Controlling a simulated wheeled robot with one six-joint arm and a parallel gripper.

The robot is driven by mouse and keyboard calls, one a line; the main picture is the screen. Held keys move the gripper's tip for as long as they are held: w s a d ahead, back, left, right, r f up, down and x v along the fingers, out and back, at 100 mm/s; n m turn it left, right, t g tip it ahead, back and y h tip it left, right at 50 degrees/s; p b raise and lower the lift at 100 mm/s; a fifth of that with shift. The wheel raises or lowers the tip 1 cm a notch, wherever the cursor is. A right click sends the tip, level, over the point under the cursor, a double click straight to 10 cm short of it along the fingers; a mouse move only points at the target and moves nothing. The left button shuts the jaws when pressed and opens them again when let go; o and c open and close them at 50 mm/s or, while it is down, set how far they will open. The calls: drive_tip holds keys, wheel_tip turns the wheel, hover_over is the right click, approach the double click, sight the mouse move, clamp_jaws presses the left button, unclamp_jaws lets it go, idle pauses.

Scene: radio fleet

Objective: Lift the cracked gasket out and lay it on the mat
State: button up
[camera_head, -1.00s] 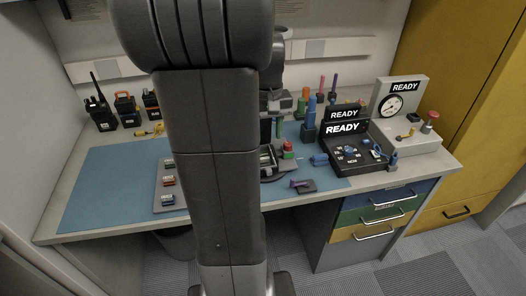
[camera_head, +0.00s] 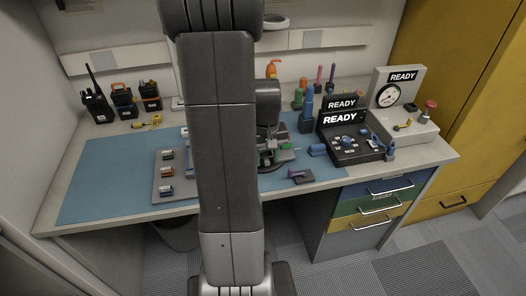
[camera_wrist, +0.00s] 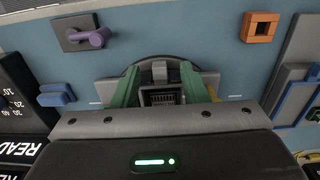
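The blue mat (camera_head: 100,185) covers much of the bench; it also fills the wrist view background (camera_wrist: 210,50). A dark housing with a ribbed, box-like interior (camera_wrist: 162,98) sits in a round dark holder in the wrist view. My gripper (camera_wrist: 158,78) is over it, with its two green fingers apart on either side of the housing. I see nothing held between them. In the head view my gripper (camera_head: 270,143) is low over the same spot and my arm hides part of it. I cannot make out the cracked gasket in either view.
A small blue part (camera_head: 317,150) lies beside the READY console (camera_head: 350,140). An orange square piece (camera_wrist: 260,27) lies on the mat. Several radios stand at the back left. The mat's left side is clear.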

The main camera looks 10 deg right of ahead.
clamp_jaws()
idle(0.4)
drive_tip(key=shift+s+r, duration=0.3)
drive_tip(key=shift+r, duration=0.05)
drive_tip(key=s+r, duration=0.7)
drive_tip(key=s, duration=0.6)
drive_tip(key=shift+s+d, duration=0.2)
drive_tip(key=shift+d, duration=0.05)
drive_tip(key=shift+r, duration=0.1)
drive_tip(key=shift+r, duration=0.1)
drive_tip(key=shift+r+p, duration=1.7)
drive_tip(key=shift+r, duration=0.2)
